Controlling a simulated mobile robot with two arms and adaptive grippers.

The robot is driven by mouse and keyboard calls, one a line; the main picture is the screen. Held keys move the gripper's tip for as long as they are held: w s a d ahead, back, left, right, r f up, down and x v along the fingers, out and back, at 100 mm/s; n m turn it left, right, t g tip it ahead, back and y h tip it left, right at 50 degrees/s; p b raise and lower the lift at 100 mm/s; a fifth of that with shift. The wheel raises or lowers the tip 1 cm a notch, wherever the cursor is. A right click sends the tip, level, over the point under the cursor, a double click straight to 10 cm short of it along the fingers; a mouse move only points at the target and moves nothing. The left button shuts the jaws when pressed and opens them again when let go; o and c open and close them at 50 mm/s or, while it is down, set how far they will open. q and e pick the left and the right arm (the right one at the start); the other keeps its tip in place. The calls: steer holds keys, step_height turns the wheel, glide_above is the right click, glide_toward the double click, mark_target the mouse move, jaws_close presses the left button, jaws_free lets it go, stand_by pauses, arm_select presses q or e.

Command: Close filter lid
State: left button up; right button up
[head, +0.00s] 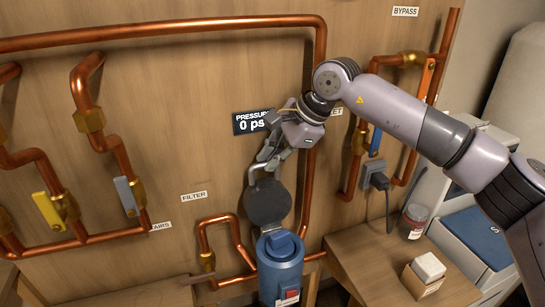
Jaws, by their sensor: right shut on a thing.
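The blue filter housing (281,278) stands upright at the bottom centre, in front of the wooden panel. Its filter lid (267,203) is a dark grey round disc, swung up and standing open above the housing, with a grey loop handle at its top. A blue piece shows in the housing's open top. My right gripper (265,160) reaches down from the upper right and is shut on the lid's handle. The fingertips partly cover the handle. My left gripper is not in view.
Copper pipes (210,24) run along the panel on both sides, with yellow, grey and blue valve levers. A pressure display (251,122) reading 0 is behind my right gripper. A wooden shelf (365,262) at right holds a jar (413,221) and a small box (424,275).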

jaws_close()
stand_by(0.4)
